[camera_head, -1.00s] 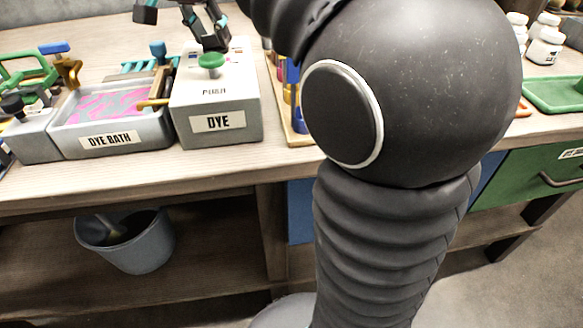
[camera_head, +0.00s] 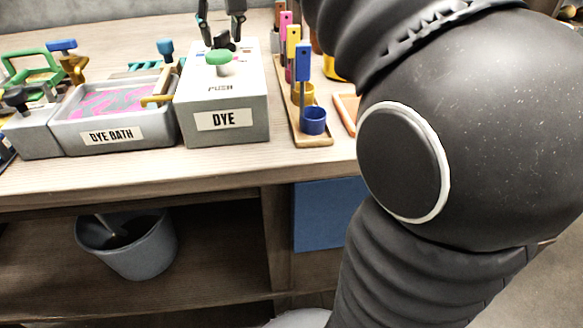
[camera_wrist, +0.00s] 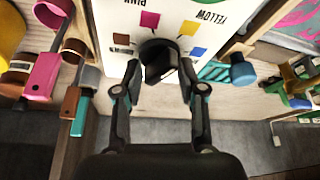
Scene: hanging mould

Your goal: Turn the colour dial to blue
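The white dye box (camera_head: 200,133) stands on the bench with a green push button (camera_head: 218,57) on top. In the wrist view its top carries a black colour dial (camera_wrist: 157,55). Around the dial are a pink square (camera_wrist: 150,19), a yellow square (camera_wrist: 188,28), a blue square (camera_wrist: 198,52) and a brown square (camera_wrist: 122,38). I cannot tell which square the dial points at. My gripper (camera_wrist: 160,70) is open, with one finger on each side of the dial and small gaps showing. In the head view my gripper (camera_head: 222,38) is behind the green button.
A dye bath (camera_head: 68,131) with pink swirls is left of the box. A grey bucket (camera_head: 150,255) is on the shelf below. My arm covers the right side.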

